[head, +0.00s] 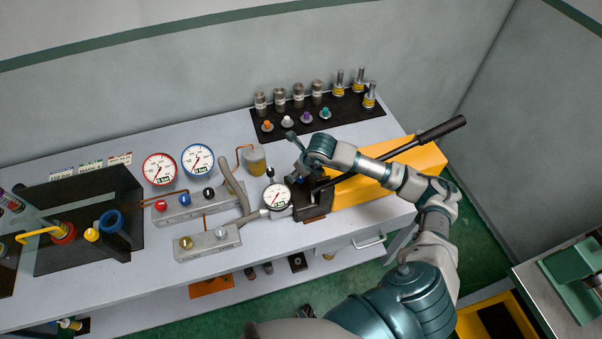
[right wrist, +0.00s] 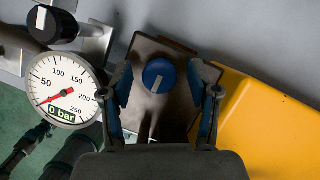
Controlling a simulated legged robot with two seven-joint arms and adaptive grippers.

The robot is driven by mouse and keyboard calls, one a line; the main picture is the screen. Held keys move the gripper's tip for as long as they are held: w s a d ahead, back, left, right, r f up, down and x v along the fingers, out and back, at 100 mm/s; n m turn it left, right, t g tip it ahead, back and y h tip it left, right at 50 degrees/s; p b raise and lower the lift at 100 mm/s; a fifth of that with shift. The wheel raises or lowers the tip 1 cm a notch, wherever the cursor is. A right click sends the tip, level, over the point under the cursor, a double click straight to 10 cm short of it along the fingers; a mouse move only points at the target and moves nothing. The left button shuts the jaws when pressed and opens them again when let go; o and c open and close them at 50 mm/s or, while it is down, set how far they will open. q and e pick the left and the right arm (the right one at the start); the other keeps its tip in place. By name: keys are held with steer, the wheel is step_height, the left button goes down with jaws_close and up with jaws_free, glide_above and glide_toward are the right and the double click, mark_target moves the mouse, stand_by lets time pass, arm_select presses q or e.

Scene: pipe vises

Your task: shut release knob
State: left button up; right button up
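A round blue knob (right wrist: 159,75) with a white mark sits on the dark block (right wrist: 155,48) of the yellow hand pump (head: 350,190); I take it as the release knob. Its white mark lies nearly along the picture's vertical. My right gripper (right wrist: 161,88) is open, with one finger on each side of the knob and gaps visible between. In the head view the right gripper (head: 297,160) is over the pump's dark block, and the knob is hard to make out there. My left gripper is not in view.
A gauge (right wrist: 68,95) reading 0 bar stands left of the block. A black knob (right wrist: 50,24) is above it. A dark rack (head: 350,113) with fittings lies behind; valve blocks (head: 207,243) stand left.

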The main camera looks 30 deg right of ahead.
steer(key=shift+s, duration=0.1)
steer(key=shift+s+d+r, duration=0.1)
steer(key=shift+s+r, duration=0.05)
steer(key=shift+r, duration=0.15)
steer(key=a+v, duration=0.1)
steer(key=v, duration=0.9)
steer(key=shift+d+r, duration=0.45)
steer(key=shift+s, duration=0.25)
